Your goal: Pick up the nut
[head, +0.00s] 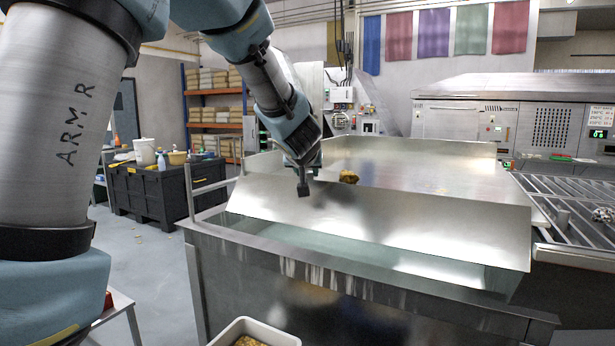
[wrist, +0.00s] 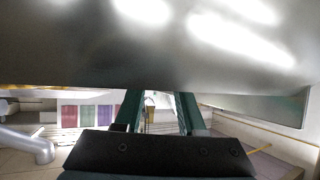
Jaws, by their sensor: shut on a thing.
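My gripper (head: 303,188) is at the left of the sloped steel sheet (head: 440,220) in the head view, its dark tip in front of the sheet. In the wrist view its two green fingers (wrist: 158,98) rise with a gap between them, and their ends are hidden at the edge of the steel surface (wrist: 150,60). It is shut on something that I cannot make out. No nut can be told for certain. A brown lump (head: 348,177) lies at the sheet's upper edge, right of my gripper and apart from it.
A wide steel tray (head: 420,160) lies behind the sheet. A white bin (head: 268,328) with brown bits is at the bottom. A black crate (head: 160,195) stands at the left, and a roller conveyor (head: 575,200) is at the right. The floor (head: 140,260) at left is partly clear.

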